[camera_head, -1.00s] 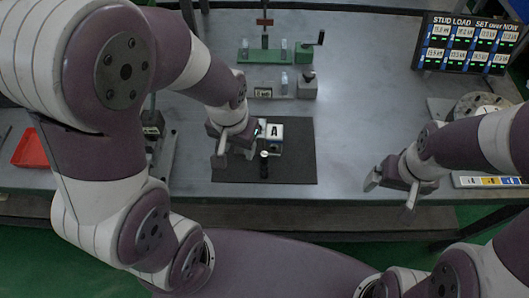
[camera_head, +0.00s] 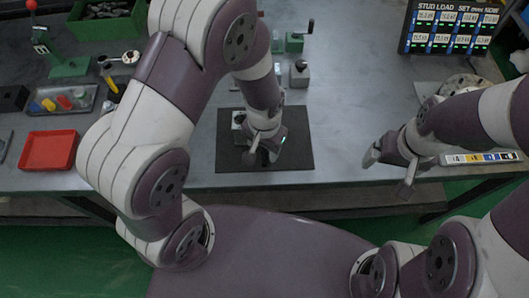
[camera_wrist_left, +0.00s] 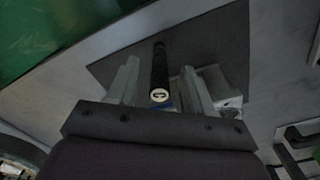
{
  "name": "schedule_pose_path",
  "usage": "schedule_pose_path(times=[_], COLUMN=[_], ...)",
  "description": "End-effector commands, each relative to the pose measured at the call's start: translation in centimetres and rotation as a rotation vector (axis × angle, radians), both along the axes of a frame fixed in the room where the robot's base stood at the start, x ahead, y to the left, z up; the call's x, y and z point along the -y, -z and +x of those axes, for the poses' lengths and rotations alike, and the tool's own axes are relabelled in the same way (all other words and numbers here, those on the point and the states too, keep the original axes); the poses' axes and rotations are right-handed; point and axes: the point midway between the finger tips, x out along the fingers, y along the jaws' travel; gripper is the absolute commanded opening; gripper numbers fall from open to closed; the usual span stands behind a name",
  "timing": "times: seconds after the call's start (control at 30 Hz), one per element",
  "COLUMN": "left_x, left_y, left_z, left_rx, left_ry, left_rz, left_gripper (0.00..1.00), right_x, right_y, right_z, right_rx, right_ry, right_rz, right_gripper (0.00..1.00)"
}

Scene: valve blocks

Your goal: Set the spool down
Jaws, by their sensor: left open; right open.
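The spool (camera_wrist_left: 160,70) is a dark cylinder with a pale, marked end, seen in the left wrist view between my left fingers. Gaps show on both sides of it, so the fingers are apart from it. I cannot tell whether it stands or lies on the black mat. My left gripper (camera_head: 264,151) is open over the mat and hides the spool in the head view. A pale valve block (camera_head: 238,120) sits on the mat beside it; it also shows in the left wrist view (camera_wrist_left: 219,84). My right gripper (camera_head: 389,166) is open and empty, right of the mat.
The black mat (camera_head: 293,125) lies near the bench's front edge, with bare bench to its right. A red tray (camera_head: 48,151) and a grey tray of coloured parts (camera_head: 86,99) are at left. A stud-load display (camera_head: 452,28) stands at back right.

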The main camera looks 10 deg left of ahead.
Motion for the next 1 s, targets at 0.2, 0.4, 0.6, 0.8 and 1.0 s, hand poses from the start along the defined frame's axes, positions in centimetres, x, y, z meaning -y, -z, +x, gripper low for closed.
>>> schedule_pose_path(times=[0.2, 0.4, 0.6, 0.8, 1.0], left_x=[0.0, 0.0, 0.0, 0.0, 0.1], left_y=[1.4, 1.3, 1.3, 1.2, -0.9], left_z=[0.0, 0.0, 0.0, 0.1, 0.1], left_rx=[0.002, 0.002, 0.002, 0.004, 0.006], left_ry=[0.000, 0.000, 0.000, 0.000, 0.000], left_rz=[-0.001, -0.001, -0.001, -0.001, -0.002], left_gripper=[0.51, 0.21, 0.00, 0.00, 0.00], right_x=[0.0, 0.0, 0.0, 0.0, 0.0], right_y=[0.1, 0.1, 0.1, 0.1, 0.1], right_z=[0.0, 0.0, 0.0, 0.0, 0.0], right_rx=[0.000, 0.000, 0.000, 0.000, 0.000], right_ry=[0.000, 0.000, 0.000, 0.000, 0.000], right_rz=[0.000, 0.000, 0.000, 0.000, 0.000], right_gripper=[0.93, 0.93, 0.93, 0.93, 0.93])
